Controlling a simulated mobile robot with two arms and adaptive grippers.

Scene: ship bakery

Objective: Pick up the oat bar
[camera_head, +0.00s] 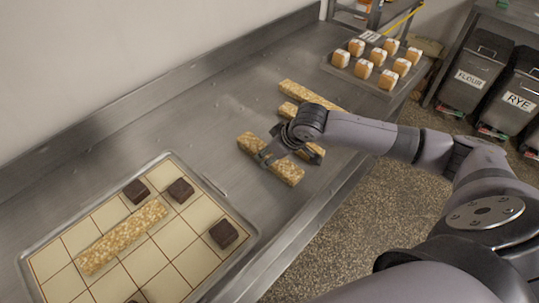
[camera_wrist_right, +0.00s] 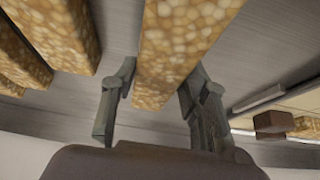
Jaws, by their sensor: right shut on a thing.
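My right gripper (camera_head: 277,149) is shut across the middle of an oat bar (camera_head: 289,173), a long, pale golden block on the steel counter. In the right wrist view the bar (camera_wrist_right: 182,35) runs between the two fingers (camera_wrist_right: 161,76). I cannot tell whether it touches the counter or is slightly raised. More oat bars (camera_head: 297,91) lie just beyond, partly hidden by my right arm; they also show at the left of the right wrist view (camera_wrist_right: 55,30). Another oat bar (camera_head: 122,237) lies on the gridded tray. My left gripper is not in view.
The gridded tray (camera_head: 62,237) at the near left also holds dark brown squares (camera_head: 180,190). A tray of small iced cakes (camera_head: 363,69) stands at the counter's far end. A wall runs along the back. Labelled flour and rye bins (camera_head: 474,76) stand right, past the floor.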

